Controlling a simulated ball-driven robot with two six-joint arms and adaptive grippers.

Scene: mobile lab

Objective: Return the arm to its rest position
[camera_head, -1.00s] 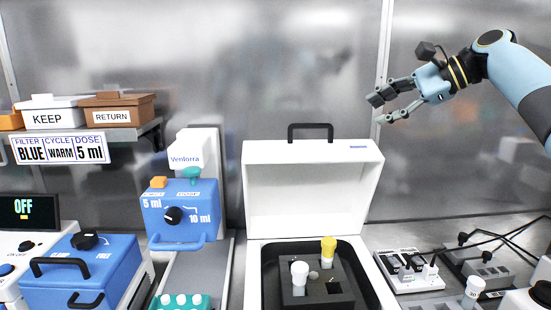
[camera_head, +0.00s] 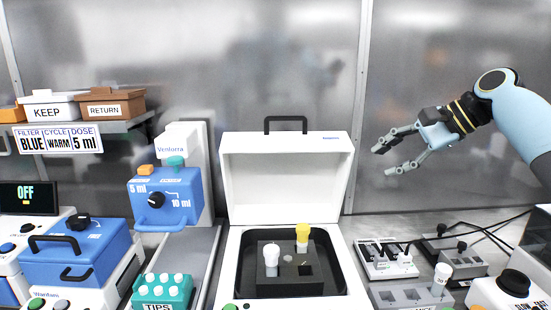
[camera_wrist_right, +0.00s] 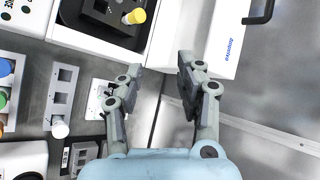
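My right gripper (camera_head: 389,158) is raised in the air at the right of the head view, in front of the metal back wall and clear of the bench. Its fingers are apart with nothing between them. The right wrist view also shows the gripper (camera_wrist_right: 160,78) open and empty, over the gap beside the white case. My left gripper is in neither view.
An open white case (camera_head: 286,180) stands mid-bench, its dark insert (camera_head: 270,284) holding a white-capped and a yellow-capped vial. A blue dosing unit (camera_head: 183,210), teal tip rack (camera_head: 150,291) and power strip (camera_head: 385,259) stand nearby. Space around the raised gripper is free.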

